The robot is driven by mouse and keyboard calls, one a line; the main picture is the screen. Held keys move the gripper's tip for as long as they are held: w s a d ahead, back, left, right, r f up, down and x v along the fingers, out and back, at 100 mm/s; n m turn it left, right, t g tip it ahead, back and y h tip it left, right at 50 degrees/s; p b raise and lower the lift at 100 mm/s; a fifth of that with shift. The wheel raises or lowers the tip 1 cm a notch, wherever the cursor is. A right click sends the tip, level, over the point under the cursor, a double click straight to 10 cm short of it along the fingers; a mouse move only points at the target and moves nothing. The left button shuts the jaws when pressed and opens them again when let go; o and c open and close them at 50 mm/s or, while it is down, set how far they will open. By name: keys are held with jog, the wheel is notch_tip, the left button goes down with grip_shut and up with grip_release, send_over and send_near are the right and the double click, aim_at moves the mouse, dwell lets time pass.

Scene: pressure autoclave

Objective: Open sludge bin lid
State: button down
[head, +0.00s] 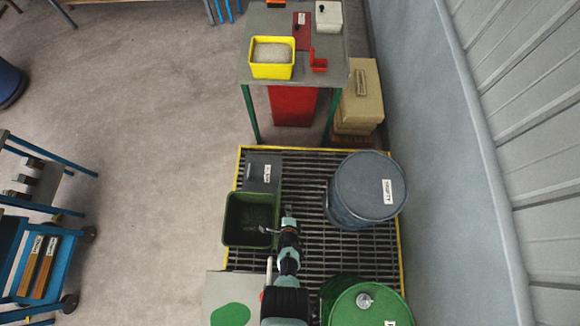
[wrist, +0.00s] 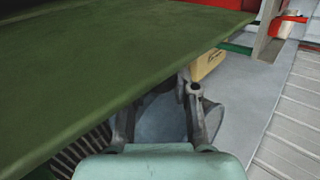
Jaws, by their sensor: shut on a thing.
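The green sludge bin (head: 229,232) stands on the slatted platform in the head view, with a dark hollow facing up. A dark grey piece with a white label (head: 257,166) adjoins its far side. My gripper (head: 276,222) is at the right edge of the green part, with one finger over it and the other outside. It is shut on that edge, which I take to be the lid's. In the wrist view, a broad flat green panel (wrist: 110,65) fills the upper left. My gripper (wrist: 160,105) is beneath and beside its edge, and the panel hides part of the grip.
A blue-grey labelled drum (head: 360,200) stands to the right, and a green drum (head: 368,305) stands at the lower right. A table (head: 258,30) with a yellow tray (head: 272,70) is beyond the platform. Open floor (head: 150,120) lies to the left.

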jog(key=c, duration=0.9)
grip_release()
jog(key=shift+a, duration=0.15)
jog(key=shift+o, duration=0.2)
jog(key=shift+d, duration=0.2)
